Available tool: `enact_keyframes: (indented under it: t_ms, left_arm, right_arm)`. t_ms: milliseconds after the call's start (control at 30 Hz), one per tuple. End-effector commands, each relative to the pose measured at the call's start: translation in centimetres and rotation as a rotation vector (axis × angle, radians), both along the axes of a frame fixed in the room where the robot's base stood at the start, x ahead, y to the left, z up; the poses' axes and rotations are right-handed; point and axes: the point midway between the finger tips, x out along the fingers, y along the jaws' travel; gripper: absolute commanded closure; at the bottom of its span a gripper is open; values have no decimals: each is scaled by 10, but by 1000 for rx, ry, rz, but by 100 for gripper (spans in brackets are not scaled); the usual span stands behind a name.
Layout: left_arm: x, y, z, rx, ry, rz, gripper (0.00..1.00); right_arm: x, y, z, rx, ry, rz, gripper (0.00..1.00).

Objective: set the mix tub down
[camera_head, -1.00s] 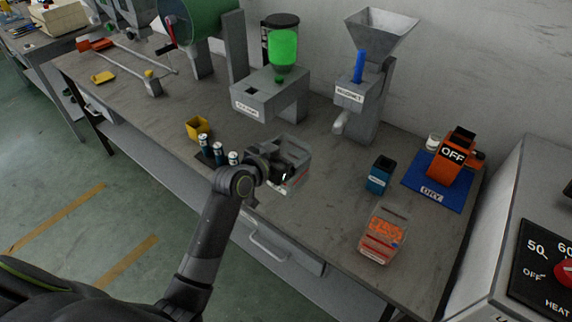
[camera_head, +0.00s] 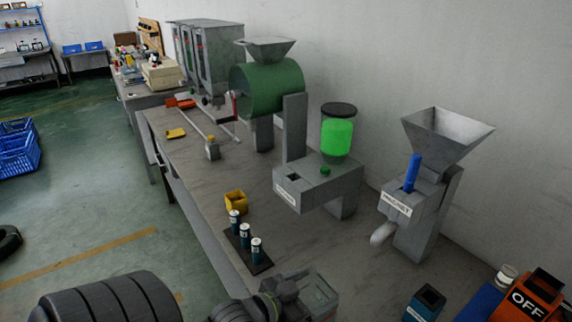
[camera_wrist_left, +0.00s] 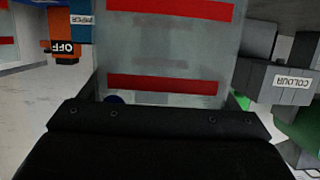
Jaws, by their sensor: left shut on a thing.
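The mix tub (camera_head: 318,298) is a clear box, low in the head view near the bottom edge. My left gripper (camera_head: 288,290) is shut on it. In the left wrist view the tub (camera_wrist_left: 170,50) fills the upper middle, with two red bands across its clear wall and the dark gripper body below it. I cannot tell whether the tub's bottom touches the bench. My right gripper is not in view.
The grey bench (camera_head: 195,165) carries a rack (camera_head: 248,252) of several dark bottles, a yellow cup (camera_head: 236,202) and the colour dispenser (camera_head: 320,187). The hopper machine (camera_head: 415,205) and blue holder (camera_head: 425,303) are at right. Bare bench lies between the rack and hopper machine.

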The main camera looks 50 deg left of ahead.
Motion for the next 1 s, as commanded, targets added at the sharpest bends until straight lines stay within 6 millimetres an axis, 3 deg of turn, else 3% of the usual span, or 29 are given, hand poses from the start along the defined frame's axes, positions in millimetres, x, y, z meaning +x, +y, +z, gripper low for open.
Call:
enact_keyframes:
  t_ms: [167,367,1000]
  left_arm:
    - [-14,2,0,-1,0,0,52]
    - [-9,2,2,-2,-3,1,52]
    - [118,-17,2,-2,-2,1,52]
  right_arm:
    - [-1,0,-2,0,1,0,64]
    - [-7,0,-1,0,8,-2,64]
    - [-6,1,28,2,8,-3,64]
